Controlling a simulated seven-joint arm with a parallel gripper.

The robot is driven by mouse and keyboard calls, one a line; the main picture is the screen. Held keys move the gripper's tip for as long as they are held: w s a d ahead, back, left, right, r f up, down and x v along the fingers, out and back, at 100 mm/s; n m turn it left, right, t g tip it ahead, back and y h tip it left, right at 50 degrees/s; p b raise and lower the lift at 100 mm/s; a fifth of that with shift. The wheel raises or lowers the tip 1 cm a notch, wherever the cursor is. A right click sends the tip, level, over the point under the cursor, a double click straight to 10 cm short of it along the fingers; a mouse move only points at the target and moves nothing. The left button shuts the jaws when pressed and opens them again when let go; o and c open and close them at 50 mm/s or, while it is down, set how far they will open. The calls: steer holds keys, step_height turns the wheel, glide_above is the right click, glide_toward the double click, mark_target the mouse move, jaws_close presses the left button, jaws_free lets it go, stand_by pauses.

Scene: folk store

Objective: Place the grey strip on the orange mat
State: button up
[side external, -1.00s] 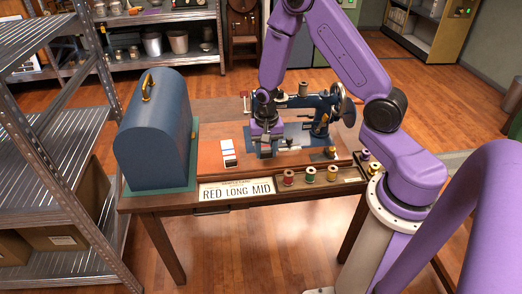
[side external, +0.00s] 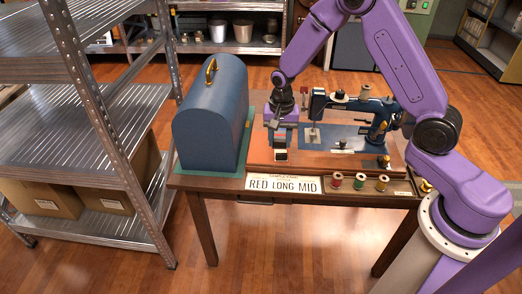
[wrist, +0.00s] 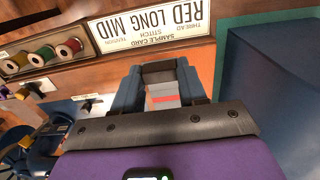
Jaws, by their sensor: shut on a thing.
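My gripper (side external: 281,135) is down at the left part of the orange-brown mat (side external: 259,155), in front of the sewing machine. In the wrist view its two blue fingers (wrist: 157,82) are shut on a small piece, which I take to be the grey strip (wrist: 161,89). It shows a grey face, a dark end and a red band. In the side view only a pale and dark bit of it (side external: 281,154) shows below the fingers, at the mat. Whether it touches the mat cannot be told. The mat also shows in the wrist view (wrist: 75,88).
A blue domed case (side external: 208,120) stands close on the left. The sewing machine (side external: 350,110) stands to the right. A label card (side external: 283,184) and several thread spools (side external: 359,185) line the front edge. A metal shelf (side external: 90,120) is further left.

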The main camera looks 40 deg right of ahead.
glide_above(260, 159)
steer(key=s, duration=0.1)
step_height(260, 159, down, 6)
steer(key=shift+f, duration=0.2)
steer(key=shift+w+f, duration=0.5)
steer(key=shift+f, duration=1.6)
steer(key=shift+f, duration=0.15)
steer(key=o, duration=0.9)
